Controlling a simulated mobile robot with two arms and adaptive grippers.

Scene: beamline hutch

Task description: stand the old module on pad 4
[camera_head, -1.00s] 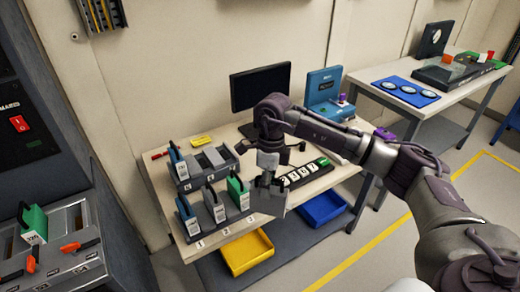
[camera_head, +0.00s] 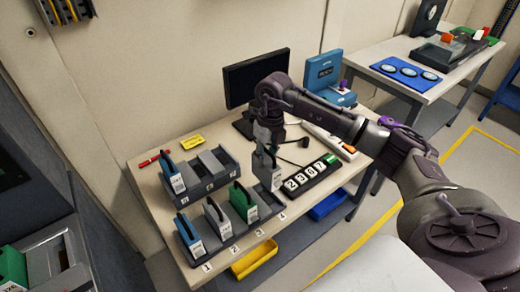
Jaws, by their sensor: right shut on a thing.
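My right gripper (camera_head: 265,140) points down and is shut on a grey module (camera_head: 266,168) with a white label. The module looks upright, over the right end of the front rack, where pad 4 (camera_head: 268,203) is. I cannot tell whether its lower edge touches the pad. To its left on the same rack stand a green module (camera_head: 242,204) by label 3, a grey one (camera_head: 217,220) by label 2 and a blue one (camera_head: 189,236) by label 1. My left gripper is not in view.
A back rack (camera_head: 212,172) holds another blue module (camera_head: 173,178). A number display block (camera_head: 308,180) lies close to the right of the held module. A monitor (camera_head: 256,78) and a blue box (camera_head: 323,70) stand behind. A yellow bin (camera_head: 254,260) is below.

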